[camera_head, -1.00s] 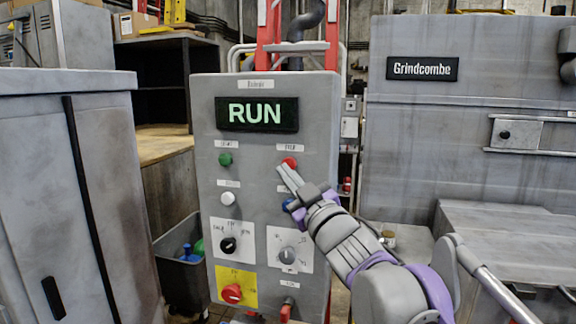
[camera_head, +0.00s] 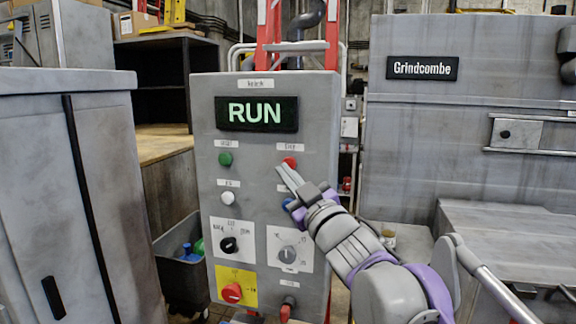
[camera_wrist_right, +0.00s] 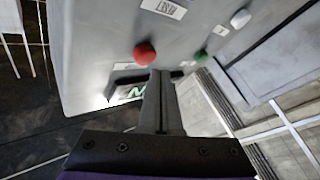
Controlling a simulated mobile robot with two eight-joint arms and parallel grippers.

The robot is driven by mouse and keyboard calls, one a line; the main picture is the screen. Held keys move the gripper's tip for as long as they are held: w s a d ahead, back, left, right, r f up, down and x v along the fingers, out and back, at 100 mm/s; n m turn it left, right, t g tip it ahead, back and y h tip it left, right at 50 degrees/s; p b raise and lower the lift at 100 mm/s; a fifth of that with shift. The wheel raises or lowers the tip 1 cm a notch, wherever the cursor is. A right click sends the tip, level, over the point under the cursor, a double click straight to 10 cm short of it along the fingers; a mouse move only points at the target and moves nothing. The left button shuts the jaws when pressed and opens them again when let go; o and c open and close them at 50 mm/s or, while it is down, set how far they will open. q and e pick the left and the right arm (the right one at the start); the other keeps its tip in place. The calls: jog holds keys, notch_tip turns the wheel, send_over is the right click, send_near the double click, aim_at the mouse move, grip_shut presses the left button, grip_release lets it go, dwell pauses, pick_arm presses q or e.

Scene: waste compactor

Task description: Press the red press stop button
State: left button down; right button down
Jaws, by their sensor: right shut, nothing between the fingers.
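The red stop button (camera_head: 290,161) is at the upper right of the grey control panel (camera_head: 210,180), below a small label. The display (camera_head: 257,114) above it reads RUN in green. My right gripper (camera_head: 281,168) is shut and empty, its fingertips right by the lower left of the red button; I cannot tell whether they touch it. In the right wrist view the red button (camera_wrist_right: 145,53) shows just beyond and left of the fingertips (camera_wrist_right: 158,72). My left gripper is not in view.
The panel also carries a green button (camera_head: 225,159), a white button (camera_head: 228,198), selector knobs (camera_head: 229,245) and a red knob on a yellow plate (camera_head: 232,293). A grey cabinet (camera_head: 60,180) stands left; the Grindcombe machine (camera_head: 450,130) stands right. A dark bin (camera_head: 180,262) sits lower left.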

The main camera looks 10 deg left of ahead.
jog(key=shift+w+r, duration=0.1)
jog(key=shift+w, duration=0.05)
dwell(0.8)
jog(key=shift+w, duration=0.35)
jog(key=shift+s, duration=0.1)
jog(key=shift+w+p, duration=0.3)
jog(key=shift+w, duration=0.2)
dwell(0.4)
jog(key=shift+s, duration=0.1)
dwell(0.3)
jog(key=shift+s, duration=0.8)
